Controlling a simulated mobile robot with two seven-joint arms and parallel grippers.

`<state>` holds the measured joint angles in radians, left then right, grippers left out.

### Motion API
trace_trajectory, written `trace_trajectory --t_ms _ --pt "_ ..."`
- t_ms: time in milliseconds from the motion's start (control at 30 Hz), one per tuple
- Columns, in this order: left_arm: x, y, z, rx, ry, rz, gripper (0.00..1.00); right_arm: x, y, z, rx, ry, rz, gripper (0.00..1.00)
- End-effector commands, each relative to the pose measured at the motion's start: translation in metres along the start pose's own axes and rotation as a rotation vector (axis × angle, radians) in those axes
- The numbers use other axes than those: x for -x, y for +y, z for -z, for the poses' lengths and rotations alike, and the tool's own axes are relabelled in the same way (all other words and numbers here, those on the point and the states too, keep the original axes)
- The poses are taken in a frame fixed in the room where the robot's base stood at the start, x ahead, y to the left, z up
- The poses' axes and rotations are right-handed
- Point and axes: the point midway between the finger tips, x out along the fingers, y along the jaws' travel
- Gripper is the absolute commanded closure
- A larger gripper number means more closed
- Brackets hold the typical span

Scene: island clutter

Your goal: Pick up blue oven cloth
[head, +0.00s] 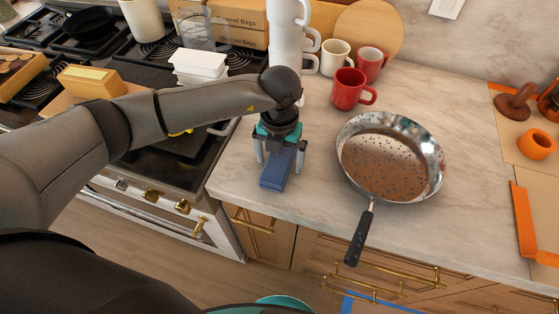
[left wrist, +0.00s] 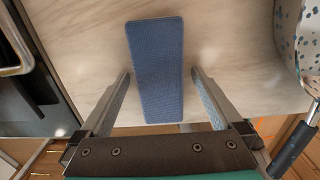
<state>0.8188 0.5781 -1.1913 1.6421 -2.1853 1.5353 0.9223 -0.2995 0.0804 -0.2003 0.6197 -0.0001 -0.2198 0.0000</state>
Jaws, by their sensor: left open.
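The blue oven cloth (head: 277,168) is a flat blue rectangle lying on the counter near its front edge, left of the frying pan. My left gripper (head: 278,152) points down over the cloth. In the left wrist view the cloth (left wrist: 157,68) lies between the two open fingers of the gripper (left wrist: 160,92), with a gap on each side, so it is not held. The gripper hides part of the cloth in the head view. My right gripper is not in view.
A frying pan (head: 390,158) stands right of the gripper, its black handle reaching past the counter's front edge. Red mugs (head: 350,90) and stacked white cups (head: 288,45) stand behind. The stove (head: 150,140) is on the left. Bare counter (head: 310,190) lies between cloth and pan.

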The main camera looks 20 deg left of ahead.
Motion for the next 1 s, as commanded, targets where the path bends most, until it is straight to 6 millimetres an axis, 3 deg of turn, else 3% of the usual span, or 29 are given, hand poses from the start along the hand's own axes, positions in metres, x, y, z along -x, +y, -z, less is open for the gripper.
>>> trace_trajectory --t_ms 67,167,800,1000 --pt "0.0002 -0.0001 0.0001 0.000 0.000 0.000 0.00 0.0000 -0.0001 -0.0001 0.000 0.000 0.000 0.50" --pt "0.0004 -0.0001 0.0001 0.000 0.000 0.000 0.10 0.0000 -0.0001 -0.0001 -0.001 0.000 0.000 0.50" --pt "0.0008 0.0001 0.0000 0.000 0.000 0.000 0.82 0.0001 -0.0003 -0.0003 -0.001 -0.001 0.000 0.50" --pt "0.0010 0.0001 -0.0001 0.000 0.000 0.000 0.83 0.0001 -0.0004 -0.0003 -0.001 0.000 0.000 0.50"
